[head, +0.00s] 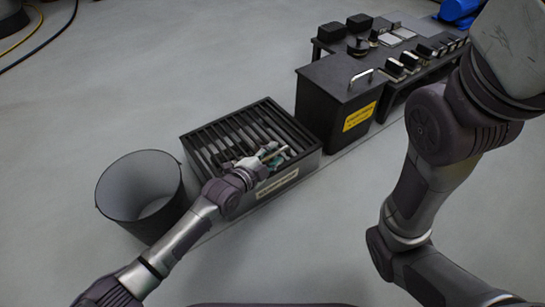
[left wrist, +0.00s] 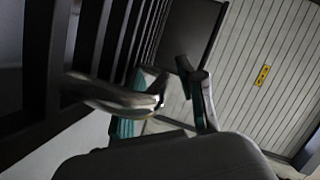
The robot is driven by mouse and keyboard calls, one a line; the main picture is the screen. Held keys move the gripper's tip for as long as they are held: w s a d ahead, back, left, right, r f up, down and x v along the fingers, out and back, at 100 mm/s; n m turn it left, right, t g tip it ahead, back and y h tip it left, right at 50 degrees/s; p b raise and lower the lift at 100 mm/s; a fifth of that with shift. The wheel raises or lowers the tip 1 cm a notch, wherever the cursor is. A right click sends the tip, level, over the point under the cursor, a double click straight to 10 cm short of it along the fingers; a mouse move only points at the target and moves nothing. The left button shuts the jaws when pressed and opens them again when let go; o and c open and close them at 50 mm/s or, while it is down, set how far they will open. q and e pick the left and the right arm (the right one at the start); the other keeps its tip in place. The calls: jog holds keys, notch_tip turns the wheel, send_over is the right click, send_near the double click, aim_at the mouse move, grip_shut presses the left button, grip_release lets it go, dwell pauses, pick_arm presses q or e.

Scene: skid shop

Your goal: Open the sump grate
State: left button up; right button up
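The sump is a dark rectangular box with a slatted grate (head: 220,134) on top and a pale label on its front. The grate lies flat and closed in the head view; its dark slats also fill the upper left of the left wrist view (left wrist: 118,38). My left gripper (head: 275,155) is low over the grate's right front part. In the left wrist view its two fingers (left wrist: 174,88) stand apart, with teal patches beside them. Whether they touch the grate cannot be told. My right arm crosses the right side; its gripper is out of view.
A dark open bin (head: 142,190) stands left of the sump. A black box (head: 335,100) with a metal handle and yellow label stands behind right, before a black bench (head: 385,45) with blocks. Hoses lie far left. Open grey floor surrounds these.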

pick_arm(q)
grip_shut()
dwell(0.3)
